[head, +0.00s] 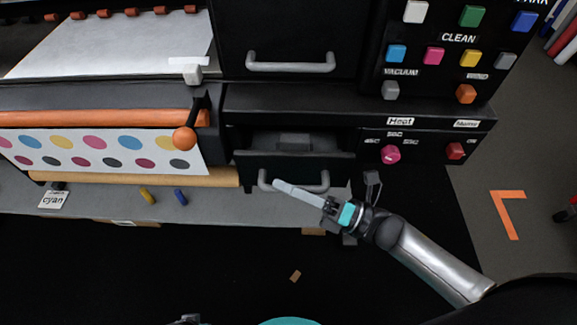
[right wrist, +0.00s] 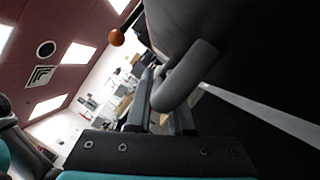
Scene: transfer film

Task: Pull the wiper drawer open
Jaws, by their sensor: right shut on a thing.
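The wiper drawer (head: 250,160) is in the black cabinet below the control ledge. It stands partly open, with its inside and a dark grey block in it showing from above. Its grey bar handle (head: 322,184) is on the front; it also shows large and close in the right wrist view (right wrist: 186,76). My right gripper (head: 282,187) reaches in from the lower right and is shut on the handle near its left part. The exact contact is hard to see. A small grey part at the bottom edge (head: 188,320) looks like my left gripper, mostly cut off.
Above is a closed drawer with a handle (head: 290,66). A control panel (head: 440,80) with coloured buttons and knobs is at right. A printed sheet (head: 100,150) and an orange-knobbed lever (head: 184,138) are at left. The dark floor in front is mostly clear.

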